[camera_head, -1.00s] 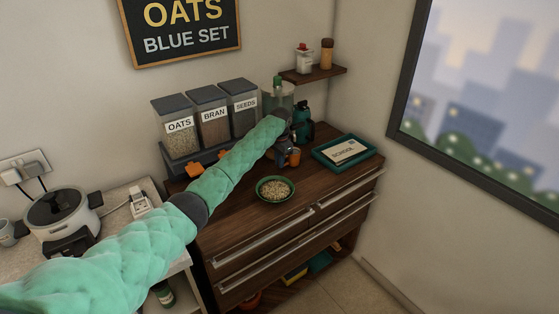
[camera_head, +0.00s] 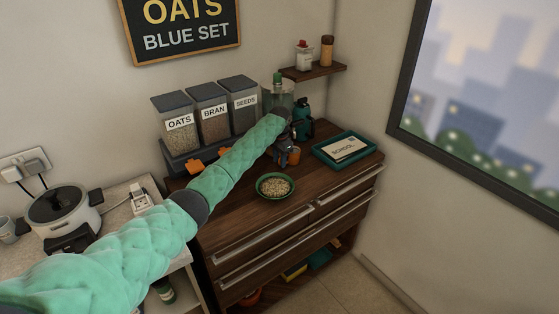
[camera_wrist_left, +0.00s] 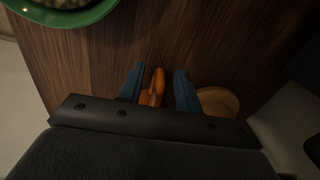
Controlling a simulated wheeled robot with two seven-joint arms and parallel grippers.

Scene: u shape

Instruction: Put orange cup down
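The orange cup (camera_head: 294,157) stands on the dark wooden top of the drawer unit, just behind the green bowl, partly hidden by my left gripper. In the left wrist view its orange handle (camera_wrist_left: 154,88) is between the blue fingers, and a tan-orange round shape (camera_wrist_left: 218,102), apparently the cup's body, lies right of the right finger. My left gripper (camera_wrist_left: 158,84) has its fingers apart around the handle, with a gap visible on the handle's right side. It also shows in the head view (camera_head: 286,150). My right gripper is not in view.
A green bowl of oats (camera_head: 275,187) is close in front. A teal tray (camera_head: 344,150) lies to the right, and a teal bottle (camera_head: 303,122) stands behind. Labelled dispensers (camera_head: 212,115) line the wall. The wooden top's front right (camera_head: 325,180) is clear.

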